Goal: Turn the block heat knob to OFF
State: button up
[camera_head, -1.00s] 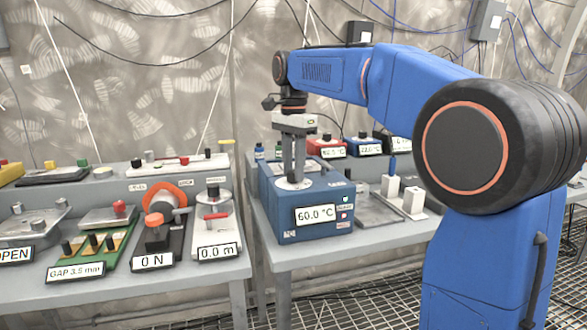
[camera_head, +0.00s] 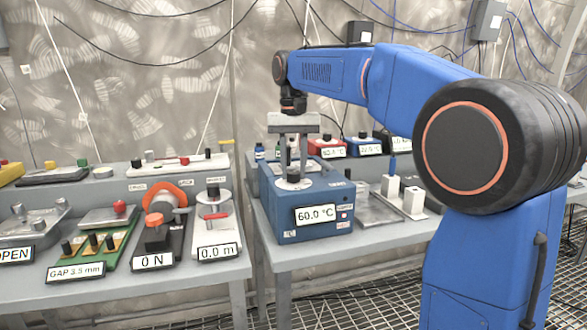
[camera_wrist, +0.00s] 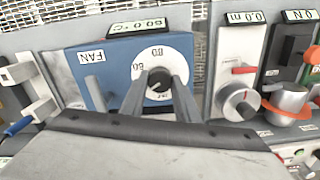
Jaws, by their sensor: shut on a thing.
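The blue heat block (camera_head: 285,215) stands on the right-hand table, and its display (camera_head: 315,215) reads 60.0 °C. Its dark knob (camera_head: 293,178) sits on a white round dial on the top face. In the wrist view the knob (camera_wrist: 158,84) shows between my fingers, with dial marks 60 to its left and 80 above it; another mark below right is too small to read surely. My gripper (camera_head: 293,173) points straight down with its fingers on both sides of the knob, shut on it. The fingertips also show in the wrist view (camera_wrist: 158,80).
A FAN switch (camera_wrist: 94,88) stands beside the dial on the same block. A grey plate (camera_head: 375,208) and white blocks (camera_head: 402,190) lie to the right. The left table (camera_head: 110,300) is crowded with devices, including the 0.0 m unit (camera_head: 217,225).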

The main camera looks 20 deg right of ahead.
jog(key=n, duration=1.1)
jog(key=shift+n, duration=0.5)
jog(key=o, duration=1)
jog(key=shift+o, duration=0.2)
